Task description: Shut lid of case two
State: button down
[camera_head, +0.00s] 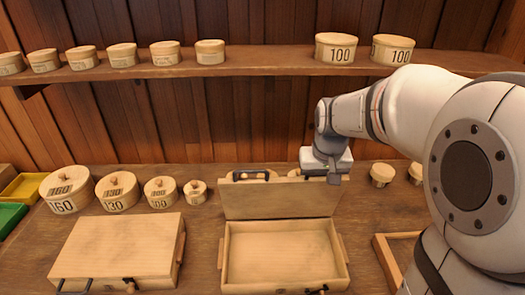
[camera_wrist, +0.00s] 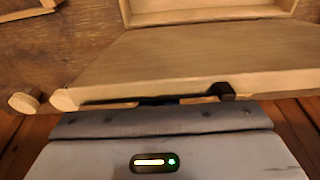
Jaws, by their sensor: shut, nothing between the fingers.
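A wooden case (camera_head: 228,262) stands open and empty in the middle of the bench. Its lid (camera_head: 280,200) stands raised at the back, with a dark handle on its upper edge. The closed case (camera_head: 118,245) lies to its left. No number is readable on either case, so I cannot tell from markings which is case two. My gripper (camera_head: 333,177) is at the upper right part of the raised lid, shut and empty. In the wrist view the lid (camera_wrist: 190,62) spans the picture just ahead of my gripper and hides the fingertips. I cannot tell whether they touch.
Round lidded boxes (camera_head: 117,191) stand behind the closed case. Small round boxes (camera_head: 382,174) stand right of the lid. A wooden tray (camera_head: 384,262) lies right of the open case. Yellow (camera_head: 24,187) and green (camera_head: 10,217) bins are far left. A shelf (camera_head: 260,61) with boxes runs above.

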jog(key=shift+s+f, duration=0.15)
jog(key=shift+f, duration=0.1)
jog(key=shift+r+p, duration=0.6)
jog(key=w+p+v, duration=0.1)
jog(key=p+v, duration=0.3)
jog(key=v, duration=0.3)
jog(key=shift+w+p, duration=0.4)
jog(key=shift+w, duration=0.05)
jog(key=shift+s+r, duration=0.1)
jog(key=shift+r, duration=0.05)
jog(key=s, duration=1.7)
jog(key=shift+s+a+f+t, duration=0.15)
jog(key=shift+f+t, duration=0.25)
